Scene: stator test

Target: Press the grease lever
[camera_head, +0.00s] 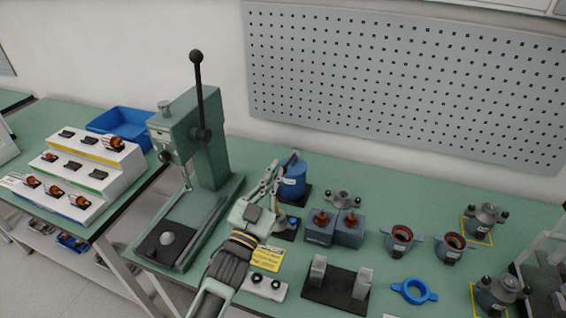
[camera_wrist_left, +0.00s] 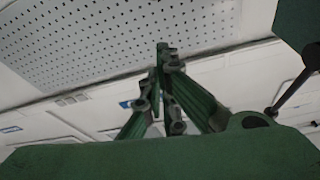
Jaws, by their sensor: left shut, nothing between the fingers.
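A blue canister (camera_head: 293,180) stands on a dark base in the middle of the bench, behind my left gripper. A dark lever-like part (camera_head: 290,159) shows at its top; I take this to be the grease lever. My left gripper (camera_head: 275,172) is shut and empty, its fingers pointing up just left of the canister top. The fingers partly cover the canister's left side, and I cannot tell whether they touch the lever. In the left wrist view the fingertips (camera_wrist_left: 164,55) are close together, with no canister clearly visible.
A green press (camera_head: 205,150) with a tall black handle (camera_head: 199,95) stands left of my gripper. A pegboard (camera_head: 400,85) hangs behind.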

